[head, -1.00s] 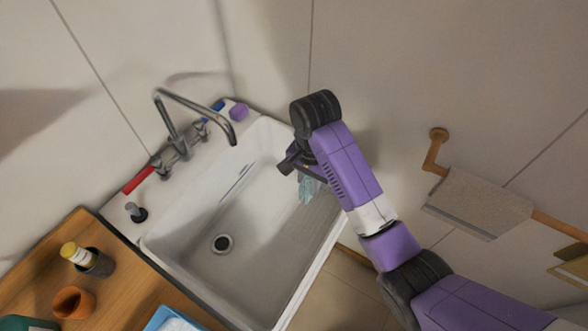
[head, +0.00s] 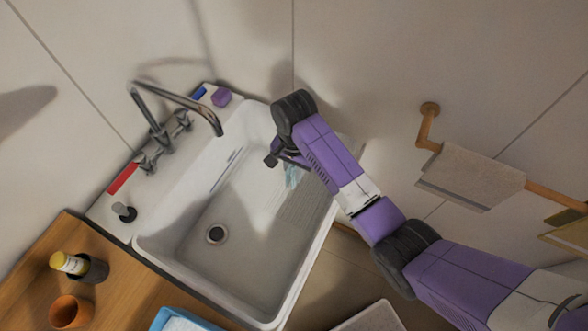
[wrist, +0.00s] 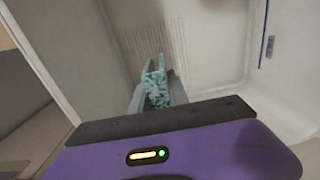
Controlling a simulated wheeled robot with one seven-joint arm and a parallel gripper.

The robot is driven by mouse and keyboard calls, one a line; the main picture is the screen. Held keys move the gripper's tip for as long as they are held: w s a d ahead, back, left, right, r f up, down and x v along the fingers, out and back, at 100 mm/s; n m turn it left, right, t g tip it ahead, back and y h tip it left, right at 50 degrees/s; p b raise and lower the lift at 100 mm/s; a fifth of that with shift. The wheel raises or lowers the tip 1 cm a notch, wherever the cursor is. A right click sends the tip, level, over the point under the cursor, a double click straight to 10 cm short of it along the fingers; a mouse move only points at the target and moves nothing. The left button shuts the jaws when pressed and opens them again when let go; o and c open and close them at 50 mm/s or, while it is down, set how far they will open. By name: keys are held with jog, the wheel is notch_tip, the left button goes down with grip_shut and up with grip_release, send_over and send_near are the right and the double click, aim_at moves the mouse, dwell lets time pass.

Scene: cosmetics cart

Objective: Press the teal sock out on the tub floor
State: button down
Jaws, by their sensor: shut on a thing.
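The teal sock (wrist: 157,84) shows between the dark fingers of my gripper (wrist: 154,90) in the wrist view. My gripper is shut on it. In the head view the sock (head: 291,174) hangs below my gripper (head: 284,157), at the right side of the white tub (head: 187,278). My arm hides part of the sock there. The ribbed slope of the tub lies behind the sock in the wrist view. I cannot tell whether the sock touches the tub.
A metal faucet (head: 182,99) arches over the tub's left side. A grey towel (head: 470,176) hangs on a wooden rail at right. A wooden counter (head: 115,290) holds a yellow-capped bottle (head: 68,263) and a brown cup (head: 70,311).

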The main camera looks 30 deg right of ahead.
notch_tip(320, 180, down, 10)
jog(key=b, duration=0.4)
jog(key=shift+f, duration=0.1)
jog(key=shift+f+b, duration=1.1)
jog(key=shift+b, duration=0.25)
jog(key=shift+f+b, duration=0.35)
jog(key=shift+f, duration=0.3)
jog(key=shift+s+f+p, duration=0.1)
jog(key=shift+p, duration=1.15)
dwell(3.8)
